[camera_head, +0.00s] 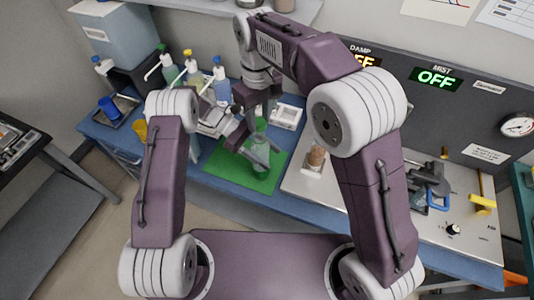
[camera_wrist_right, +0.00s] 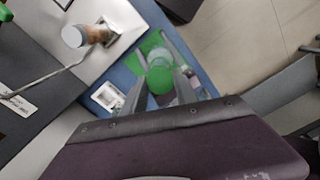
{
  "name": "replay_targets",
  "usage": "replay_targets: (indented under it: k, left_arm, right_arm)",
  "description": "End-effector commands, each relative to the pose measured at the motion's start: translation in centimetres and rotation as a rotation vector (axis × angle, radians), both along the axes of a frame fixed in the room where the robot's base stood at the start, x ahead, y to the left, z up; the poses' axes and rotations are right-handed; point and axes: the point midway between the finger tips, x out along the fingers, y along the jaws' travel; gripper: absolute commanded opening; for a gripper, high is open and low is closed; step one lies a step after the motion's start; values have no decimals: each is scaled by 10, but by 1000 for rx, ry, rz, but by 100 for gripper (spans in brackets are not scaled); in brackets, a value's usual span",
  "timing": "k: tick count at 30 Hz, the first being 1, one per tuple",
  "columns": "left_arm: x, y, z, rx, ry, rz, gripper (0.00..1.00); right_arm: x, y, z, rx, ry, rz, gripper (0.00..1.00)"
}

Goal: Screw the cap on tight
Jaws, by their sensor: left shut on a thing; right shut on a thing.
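A clear bottle (camera_head: 259,143) stands upright over the green mat (camera_head: 232,172) on the blue bench. A green cap (camera_head: 261,123) sits at its top; I cannot tell how far it is threaded. My left gripper (camera_head: 260,153), coming in from the left, is shut around the bottle's body. My right gripper (camera_head: 262,116) comes down from above and is shut on the cap. In the right wrist view, the green cap (camera_wrist_right: 160,80) lies between the right gripper's fingers (camera_wrist_right: 159,84), with the bottle top behind it and most of the bottle hidden.
Pump bottles (camera_head: 190,65) stand behind to the left, near a yellow cup (camera_head: 140,131) and a tray with a blue cup (camera_head: 108,108). A white square device (camera_head: 287,116) is close on the right. A brown-filled vial (camera_head: 316,157) stands on the pale panel.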

Motion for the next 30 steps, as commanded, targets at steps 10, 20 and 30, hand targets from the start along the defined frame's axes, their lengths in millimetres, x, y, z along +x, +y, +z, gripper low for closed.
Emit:
replay_targets:
  k: [10, 20, 30]
  left_arm:
    - [0, 0, 0, 0, 0, 0, 0]
    - [0, 0, 0, 0, 0, 0, 0]
    - [0, 0, 0, 0, 0, 0, 0]
  right_arm:
    - [0, 0, -18, 1, -1, 0, 0]
    - [0, 0, -17, 0, -3, 0, 0]
    - [0, 0, -18, 0, -3, 0, 0]
